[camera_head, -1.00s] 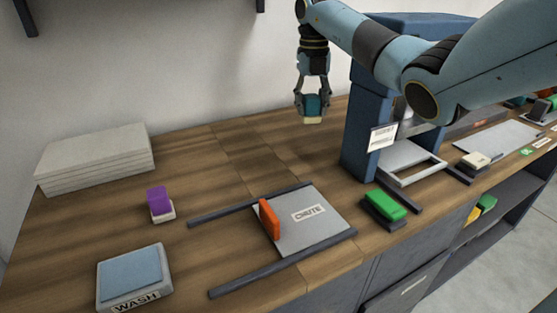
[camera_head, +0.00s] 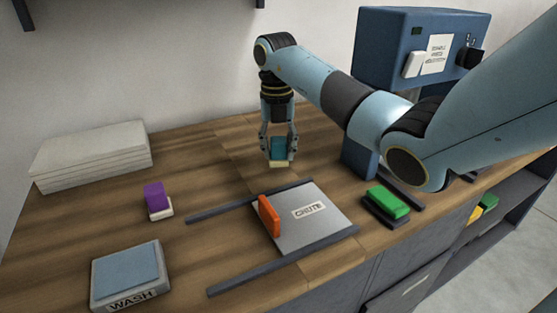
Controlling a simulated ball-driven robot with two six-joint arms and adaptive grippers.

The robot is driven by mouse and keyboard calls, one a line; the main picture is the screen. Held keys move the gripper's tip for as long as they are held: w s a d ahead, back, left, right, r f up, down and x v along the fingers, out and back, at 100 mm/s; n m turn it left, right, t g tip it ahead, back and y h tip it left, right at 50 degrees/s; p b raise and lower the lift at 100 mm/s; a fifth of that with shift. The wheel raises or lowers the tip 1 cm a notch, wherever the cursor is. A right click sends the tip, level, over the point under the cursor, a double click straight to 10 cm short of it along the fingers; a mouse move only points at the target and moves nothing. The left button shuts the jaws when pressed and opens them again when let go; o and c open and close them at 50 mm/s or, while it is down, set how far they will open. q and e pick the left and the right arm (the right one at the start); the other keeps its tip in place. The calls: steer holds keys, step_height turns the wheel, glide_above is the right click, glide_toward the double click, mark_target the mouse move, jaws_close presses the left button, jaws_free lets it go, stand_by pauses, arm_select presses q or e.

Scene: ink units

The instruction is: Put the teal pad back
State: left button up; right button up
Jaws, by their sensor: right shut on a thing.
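The teal pad (camera_head: 279,147), with a pale cream underside, is in my right gripper (camera_head: 279,150). The right gripper points down and is shut on it, over the wooden counter behind the chute plate. Whether the pad's underside touches the counter I cannot tell. My left gripper is not in view.
A purple pad (camera_head: 154,195) and the wash tray (camera_head: 131,275) are at left. A green pad (camera_head: 388,202) is at right. A blue machine (camera_head: 390,60) stands behind my arm.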

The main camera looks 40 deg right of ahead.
step_height(320, 180, down, 2)
steer(key=shift+f+b, duration=0.2)
steer(key=shift+b, duration=0.3)
steer(key=shift+r, duration=0.2)
steer(key=o, duration=0.6)
steer(key=shift+f, duration=0.2)
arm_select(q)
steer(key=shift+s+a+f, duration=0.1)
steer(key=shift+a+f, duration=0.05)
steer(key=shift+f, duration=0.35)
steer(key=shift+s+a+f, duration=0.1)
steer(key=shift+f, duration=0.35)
arm_select(e)
steer(key=o, duration=0.5)
